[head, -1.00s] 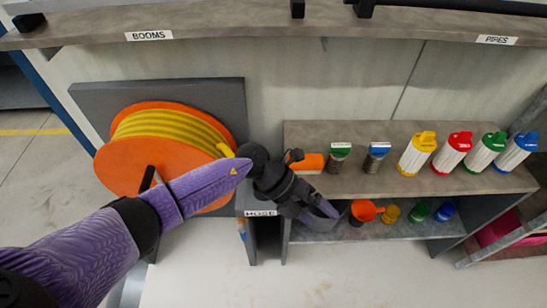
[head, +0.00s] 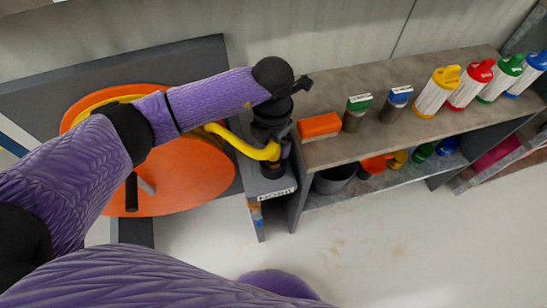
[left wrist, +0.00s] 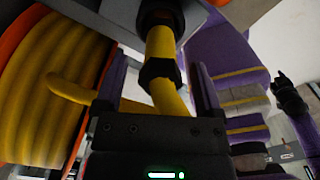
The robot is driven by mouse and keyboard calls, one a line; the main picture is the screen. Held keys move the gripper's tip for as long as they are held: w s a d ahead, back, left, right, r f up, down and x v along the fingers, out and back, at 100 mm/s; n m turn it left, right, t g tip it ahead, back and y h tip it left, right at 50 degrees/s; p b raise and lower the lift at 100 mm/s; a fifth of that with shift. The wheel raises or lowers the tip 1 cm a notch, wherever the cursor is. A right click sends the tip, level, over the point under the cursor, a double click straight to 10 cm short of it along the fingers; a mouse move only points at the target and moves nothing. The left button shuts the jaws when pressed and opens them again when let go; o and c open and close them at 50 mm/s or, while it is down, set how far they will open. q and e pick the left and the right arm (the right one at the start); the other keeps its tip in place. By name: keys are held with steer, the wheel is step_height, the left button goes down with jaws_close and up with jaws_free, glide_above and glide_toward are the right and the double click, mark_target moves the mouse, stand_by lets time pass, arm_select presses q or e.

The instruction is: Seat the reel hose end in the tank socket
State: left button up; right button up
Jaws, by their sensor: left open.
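The yellow hose (head: 236,143) runs from the orange reel (head: 190,175) to the narrow stand marked HOSE (head: 280,194). My left gripper (head: 270,158) points down over that stand at the hose's end, partly hidden by its own wrist. In the left wrist view the gripper (left wrist: 158,88) is open, with the hose (left wrist: 162,45) and its black collar (left wrist: 160,73) between the fingers. Beyond the collar, the hose meets a dark round piece (left wrist: 158,16); whether it is seated there is unclear. A small black shape at right, perhaps my right gripper (left wrist: 290,97), is unclear. I cannot make out the tank socket.
A shelf unit (head: 410,133) stands right of the hose stand. It carries an orange block (head: 319,126), two small jars and several coloured-lid bottles, with a dark bucket (head: 334,178) and coloured cups below. The floor (head: 380,250) in front is clear.

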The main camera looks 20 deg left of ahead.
mark_target(274, 162)
arm_select(q)
step_height(274, 162, down, 3)
steer(key=shift+r+b, duration=0.1)
steer(key=shift+b, duration=0.3)
steer(key=shift+r, duration=0.1)
steer(key=shift+c, duration=0.5)
jaws_close()
stand_by(0.3)
